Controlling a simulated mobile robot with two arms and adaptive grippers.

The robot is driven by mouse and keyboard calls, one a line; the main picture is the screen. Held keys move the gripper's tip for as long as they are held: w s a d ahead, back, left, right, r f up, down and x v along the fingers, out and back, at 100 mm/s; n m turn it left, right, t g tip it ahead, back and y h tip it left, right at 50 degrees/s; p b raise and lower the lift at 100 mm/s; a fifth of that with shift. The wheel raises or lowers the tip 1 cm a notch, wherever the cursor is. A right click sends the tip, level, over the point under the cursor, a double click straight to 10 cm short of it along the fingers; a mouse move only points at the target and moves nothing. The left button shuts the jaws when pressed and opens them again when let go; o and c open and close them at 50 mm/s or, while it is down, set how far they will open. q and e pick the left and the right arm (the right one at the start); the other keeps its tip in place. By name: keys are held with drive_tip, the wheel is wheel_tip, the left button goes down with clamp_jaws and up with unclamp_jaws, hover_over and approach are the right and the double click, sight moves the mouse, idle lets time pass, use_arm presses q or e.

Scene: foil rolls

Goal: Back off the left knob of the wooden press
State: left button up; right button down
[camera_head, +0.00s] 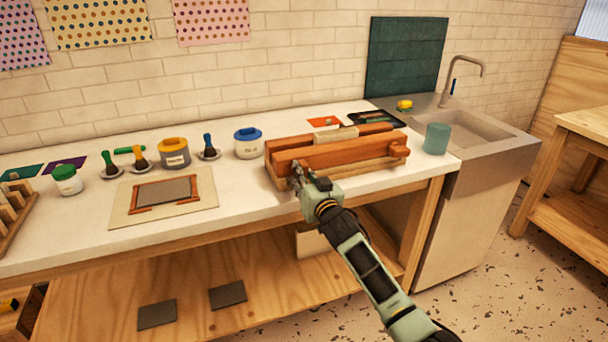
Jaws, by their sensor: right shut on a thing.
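The wooden press (340,155) lies on the white counter, with reddish-brown beams on a paler base. Its right knob (399,151) shows at the right end of the front beam. My right gripper (298,175) is at the left end of the front beam, where the left knob sits. Its jaws are shut on the left knob, which is mostly hidden behind the fingers. My left gripper is not in view.
A teal cup (436,138) stands right of the press, before the sink (470,125). A blue-lidded tub (248,142) stands close to its left. A board with a framed grey panel (163,193) lies farther left. The counter's front strip is clear.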

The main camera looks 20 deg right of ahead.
drive_tip(key=n, duration=0.4)
drive_tip(key=shift+r+n, duration=0.3)
drive_tip(key=shift+n, duration=0.1)
drive_tip(key=n, duration=0.4)
drive_tip(key=shift+r+p, duration=0.1)
drive_tip(key=shift+p, duration=0.2)
drive_tip(key=n, duration=0.5)
drive_tip(key=shift+n, duration=1.9)
drive_tip(key=c, duration=1.8)
unclamp_jaws()
drive_tip(key=shift+w, duration=0.15)
drive_tip(key=shift+o, duration=1.4)
drive_tip(key=shift+w+a+f, duration=0.1)
drive_tip(key=shift+w+f, duration=0.05)
drive_tip(key=shift+f, duration=0.1)
